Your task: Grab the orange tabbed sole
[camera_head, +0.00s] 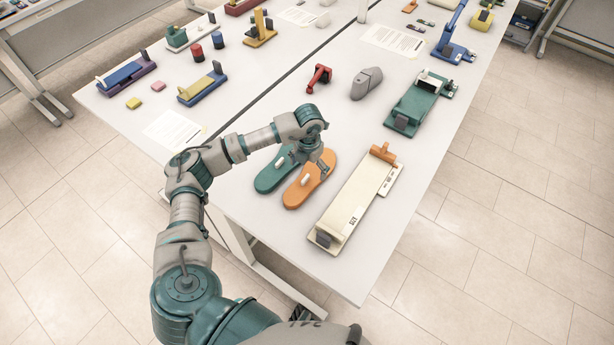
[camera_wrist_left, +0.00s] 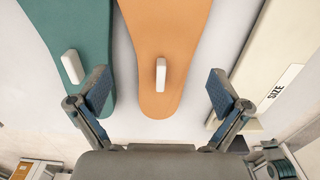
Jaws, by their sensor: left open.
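The orange sole (camera_head: 297,192) lies flat on the white table, with a small white tab (camera_head: 305,180) standing on it. In the left wrist view the orange sole (camera_wrist_left: 158,98) runs between my open fingers, and its white tab (camera_wrist_left: 160,75) is near the middle. A teal sole (camera_head: 268,178) with its own white tab lies just to the left; it also shows in the left wrist view (camera_wrist_left: 85,30). My left gripper (camera_head: 322,170) is open above the orange sole, its fingers (camera_wrist_left: 160,92) spread wide on either side. Nothing is held. My right gripper is not in view.
A cream measuring device (camera_head: 345,215) marked SIZE lies right of the soles. A teal device (camera_head: 415,108), a grey shoe-shaped form (camera_head: 366,83) and a red tool (camera_head: 318,76) stand farther back. The table's front edge is close to the soles.

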